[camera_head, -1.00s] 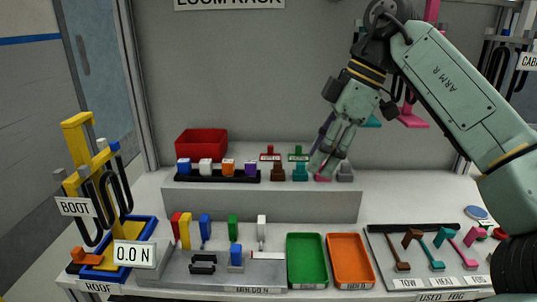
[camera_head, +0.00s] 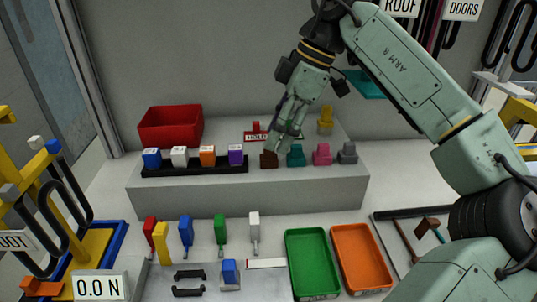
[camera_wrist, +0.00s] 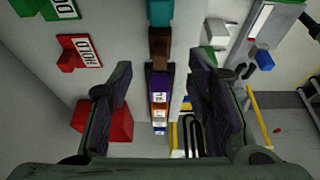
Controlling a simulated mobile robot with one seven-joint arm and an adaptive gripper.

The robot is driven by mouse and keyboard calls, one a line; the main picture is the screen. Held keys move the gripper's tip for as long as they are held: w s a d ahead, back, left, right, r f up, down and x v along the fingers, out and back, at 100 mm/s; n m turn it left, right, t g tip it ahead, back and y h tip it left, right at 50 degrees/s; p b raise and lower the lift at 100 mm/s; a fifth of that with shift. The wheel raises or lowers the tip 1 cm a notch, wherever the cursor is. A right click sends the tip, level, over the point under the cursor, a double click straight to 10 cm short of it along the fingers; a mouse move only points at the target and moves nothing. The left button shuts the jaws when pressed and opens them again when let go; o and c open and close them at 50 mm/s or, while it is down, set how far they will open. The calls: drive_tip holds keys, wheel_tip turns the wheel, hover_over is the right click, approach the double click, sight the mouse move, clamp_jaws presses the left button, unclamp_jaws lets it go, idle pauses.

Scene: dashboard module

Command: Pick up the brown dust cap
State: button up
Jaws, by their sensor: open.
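The brown dust cap (camera_head: 269,160) stands on the raised grey shelf, between the purple block (camera_head: 235,155) and the teal cap (camera_head: 296,156). My gripper (camera_head: 284,143) is above the shelf, close over the brown and teal caps, and its fingers partly overlap that area in the head view. In the wrist view, the brown cap (camera_wrist: 159,52) shows ahead between the two open fingers (camera_wrist: 160,66). The gripper is open and holds nothing. I cannot tell the exact gap between fingertips and cap.
A pink cap (camera_head: 322,154) and a grey cap (camera_head: 347,153) stand to the right. A black rack (camera_head: 195,169) of blocks is to the left. Behind are a red bin (camera_head: 171,127) and a red HOLD sign (camera_wrist: 88,51). Green (camera_head: 307,292) and orange (camera_head: 360,287) trays lie below.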

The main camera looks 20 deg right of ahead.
sight(269, 156)
drive_tip(key=shift+p+x, duration=0.35)
drive_tip(key=shift+x, duration=2)
drive_tip(key=shift+c, duration=0.6)
drive_tip(key=c, duration=0.7)
drive_tip(key=shift+r, duration=0.15)
